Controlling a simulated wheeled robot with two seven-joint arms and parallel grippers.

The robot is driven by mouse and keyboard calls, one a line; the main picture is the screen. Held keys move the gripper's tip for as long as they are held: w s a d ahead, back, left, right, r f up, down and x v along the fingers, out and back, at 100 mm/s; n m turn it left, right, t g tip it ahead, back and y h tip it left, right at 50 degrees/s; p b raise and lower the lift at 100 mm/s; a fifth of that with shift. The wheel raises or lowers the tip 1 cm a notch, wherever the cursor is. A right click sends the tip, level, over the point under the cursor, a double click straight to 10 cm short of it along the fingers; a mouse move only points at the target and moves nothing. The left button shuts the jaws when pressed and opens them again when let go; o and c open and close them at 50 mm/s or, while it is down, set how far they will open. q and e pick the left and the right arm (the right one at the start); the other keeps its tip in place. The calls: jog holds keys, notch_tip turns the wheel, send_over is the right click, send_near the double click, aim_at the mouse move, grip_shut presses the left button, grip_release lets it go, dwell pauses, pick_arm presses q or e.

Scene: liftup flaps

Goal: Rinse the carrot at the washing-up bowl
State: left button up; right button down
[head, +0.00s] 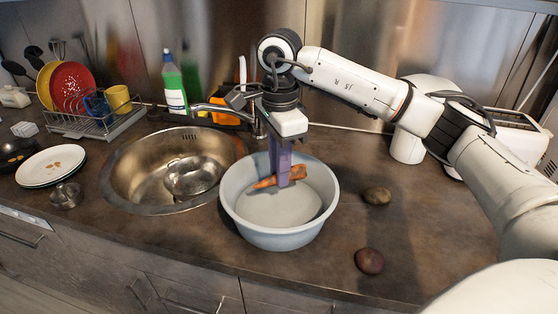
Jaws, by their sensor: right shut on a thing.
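The carrot (263,183) is orange and lies roughly level inside the pale grey-blue washing-up bowl (237,222), towards the back. My right gripper (285,181) points straight down into the bowl, with its purple fingers shut on the carrot. The fingers hide part of the carrot's middle. I cannot tell whether the carrot touches the bowl's floor or any water. The bowl stands upright on the counter, right of the sink. My left gripper is not in view.
The round metal sink (128,195) with its tap (212,107) is left of the bowl. A brown potato (377,195) and a dark red vegetable (369,261) lie to the bowl's right. A dish rack (100,128) and white plates (50,166) stand at left. The counter's right front is mostly clear.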

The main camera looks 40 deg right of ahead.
notch_tip(320, 180, down, 6)
jog(key=b, duration=0.3)
jog(key=shift+r+b, duration=0.15)
jog(key=shift+b, duration=0.15)
notch_tip(320, 180, down, 2)
jog(key=shift+f+b, duration=0.1)
jog(key=shift+b, duration=0.65)
jog(key=shift+f, duration=0.3)
jog(key=shift+f+b, duration=0.15)
jog(key=shift+b, duration=0.2)
